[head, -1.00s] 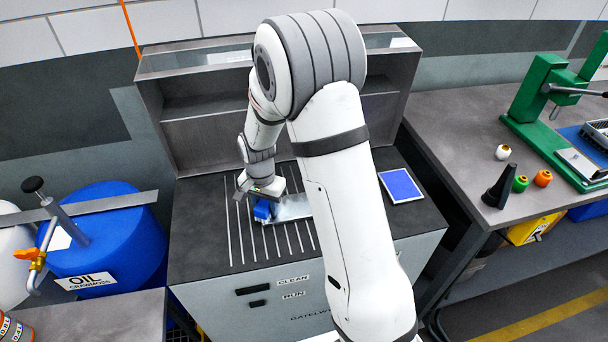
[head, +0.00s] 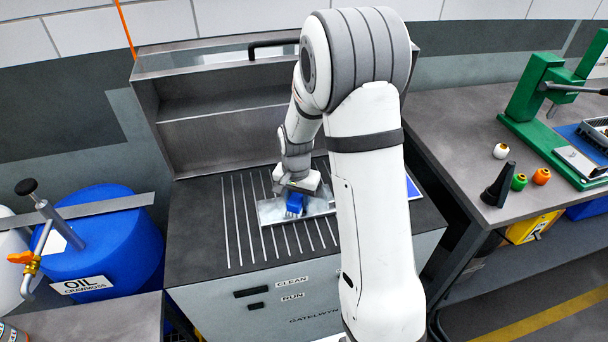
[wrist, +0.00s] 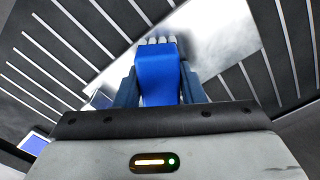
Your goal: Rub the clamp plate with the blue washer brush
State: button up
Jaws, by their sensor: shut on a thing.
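The blue washer brush (head: 294,204) is held in my gripper (head: 296,197), bristle end toward the plate. In the wrist view the brush (wrist: 158,75) sits between the two fingers, its pale bristle tips at the far end over the plate. The clamp plate (head: 270,212) is a flat, shiny metal piece lying on the slatted washer top. In the wrist view the plate (wrist: 222,35) shows beyond and beside the brush. The bristles appear to be at the plate's surface, but exact contact is hard to tell. My forearm hides part of the plate's right side.
The washer's slatted black top (head: 205,235) is clear left of the plate. A blue pad (head: 412,188) lies partly behind my arm. The washer's raised hood (head: 160,110) stands behind. A blue oil drum (head: 110,240) is at left; a bench with a green press (head: 530,90) is at right.

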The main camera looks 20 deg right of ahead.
jog(key=shift+d, duration=0.8)
notch_tip(320, 180, up, 3)
jog(key=shift+f+p, duration=0.15)
jog(key=shift+p, duration=0.4)
jog(key=shift+s+r+p, duration=0.1)
jog(key=shift+r+p, duration=0.4)
jog(key=shift+r, duration=0.3)
jog(key=shift+r+p, duration=1.2)
jog(key=shift+r, duration=0.8)
jog(key=shift+f, duration=0.1)
